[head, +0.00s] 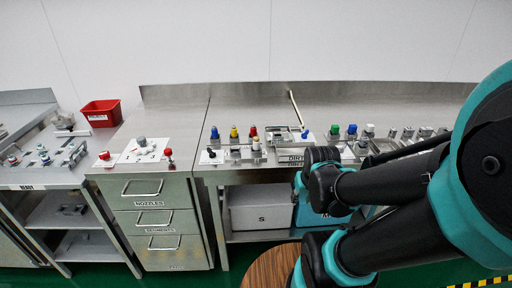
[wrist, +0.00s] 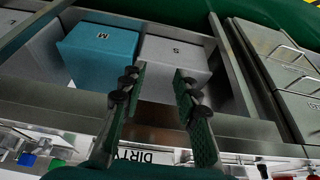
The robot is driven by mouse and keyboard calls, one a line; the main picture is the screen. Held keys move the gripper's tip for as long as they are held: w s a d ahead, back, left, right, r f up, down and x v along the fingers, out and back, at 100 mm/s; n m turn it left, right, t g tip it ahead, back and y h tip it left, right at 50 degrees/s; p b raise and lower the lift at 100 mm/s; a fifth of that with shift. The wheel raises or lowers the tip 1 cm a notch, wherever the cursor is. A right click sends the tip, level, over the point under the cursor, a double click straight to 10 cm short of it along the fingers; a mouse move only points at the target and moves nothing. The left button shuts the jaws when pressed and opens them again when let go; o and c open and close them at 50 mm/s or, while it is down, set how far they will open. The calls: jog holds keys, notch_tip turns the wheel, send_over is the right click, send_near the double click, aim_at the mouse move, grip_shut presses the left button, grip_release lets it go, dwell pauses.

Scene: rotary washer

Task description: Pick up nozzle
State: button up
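Several small pieces that could be nozzles stand on the steel bench in the head view: a blue-topped piece (head: 214,132), a yellow one (head: 234,132) and a red one (head: 253,132). Green (head: 334,129) and blue (head: 352,129) tops stand further right. I cannot tell which one is the nozzle. In the wrist view my gripper (wrist: 160,74) is open, with nothing between its fingers. It points toward the bench front and the shelf below. In the head view its fingers are hidden by my arm.
A drawer cabinet (head: 152,222) labelled "NOZZLES" on its top drawer stands left of the bench (head: 290,92). A grey S box (wrist: 175,52) and teal M box (wrist: 98,52) sit on the lower shelf. A red bin (head: 101,113) is at the back left.

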jog(key=shift+o, duration=1.1)
jog(key=shift+w+r, duration=0.1)
jog(key=shift+o, duration=0.3)
jog(key=w+a+r+n, duration=0.1)
jog(key=w+r+n, duration=0.1)
jog(key=w+a+r+n, duration=0.1)
jog(key=w+r+n, duration=0.1)
jog(key=w+n, duration=0.1)
jog(key=w+a+r+n+g, duration=0.1)
jog(key=w+r+n, duration=0.1)
jog(key=r, duration=0.1)
jog(key=shift+w+a+n, duration=0.1)
jog(key=shift+w+n, duration=0.15)
jog(key=shift+n, duration=0.05)
jog(key=n+g+h, duration=0.1)
jog(key=n+g, duration=0.1)
jog(key=n, duration=1.7)
send_near(256, 140)
jog(key=f, duration=0.3)
jog(key=w+f, duration=0.1)
jog(key=f, duration=0.3)
jog(key=d+f, duration=0.1)
jog(key=f, duration=0.2)
jog(key=shift+w+f, duration=0.3)
jog(key=shift+w, duration=0.1)
grip_shut()
